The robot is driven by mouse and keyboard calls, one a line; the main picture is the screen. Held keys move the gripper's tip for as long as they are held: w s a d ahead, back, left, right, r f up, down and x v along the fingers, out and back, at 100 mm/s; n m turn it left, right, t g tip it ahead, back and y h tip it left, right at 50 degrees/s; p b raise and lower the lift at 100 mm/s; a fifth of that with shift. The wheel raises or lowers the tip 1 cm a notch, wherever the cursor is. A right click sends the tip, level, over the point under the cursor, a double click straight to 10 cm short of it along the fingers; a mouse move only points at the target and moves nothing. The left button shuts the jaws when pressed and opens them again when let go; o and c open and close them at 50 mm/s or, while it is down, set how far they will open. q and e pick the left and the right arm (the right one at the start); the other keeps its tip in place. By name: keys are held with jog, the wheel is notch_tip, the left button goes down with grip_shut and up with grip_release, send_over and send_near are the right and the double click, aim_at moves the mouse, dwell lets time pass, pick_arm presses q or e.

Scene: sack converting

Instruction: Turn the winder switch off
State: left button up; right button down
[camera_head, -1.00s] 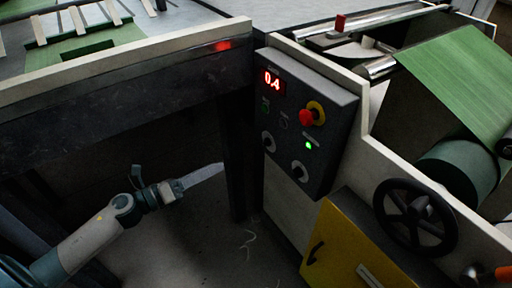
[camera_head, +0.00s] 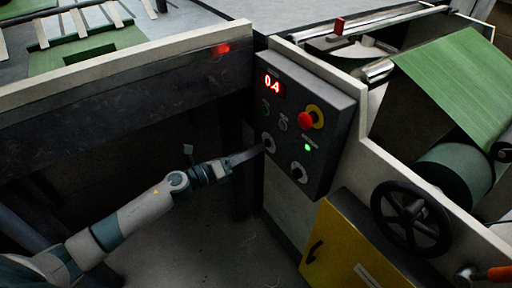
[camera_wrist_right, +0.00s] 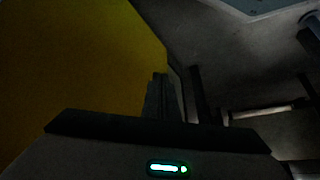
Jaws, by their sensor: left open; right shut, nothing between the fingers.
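My right gripper (camera_wrist_right: 160,97) shows only in the right wrist view, shut and empty, beside a yellow surface.
The box has a red 0.4 display (camera_head: 271,84), a red stop button with a yellow ring (camera_head: 307,119) and a lit green lamp (camera_head: 307,147). Below are a yellow cabinet (camera_head: 345,245) and a black handwheel (camera_head: 411,217). A green roll (camera_head: 459,172) is at right.

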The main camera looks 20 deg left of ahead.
pick_arm(q)
jog(key=shift+x, duration=0.95)
pick_arm(e)
jog(key=shift+d, duration=0.25)
pick_arm(q)
jog(key=shift+c, duration=0.6)
pick_arm(e)
jog(key=shift+s, duration=0.1)
pick_arm(q)
jog(key=c, duration=0.9)
pick_arm(e)
jog(key=shift+s+a, duration=0.1)
jog(key=shift+s, duration=0.1)
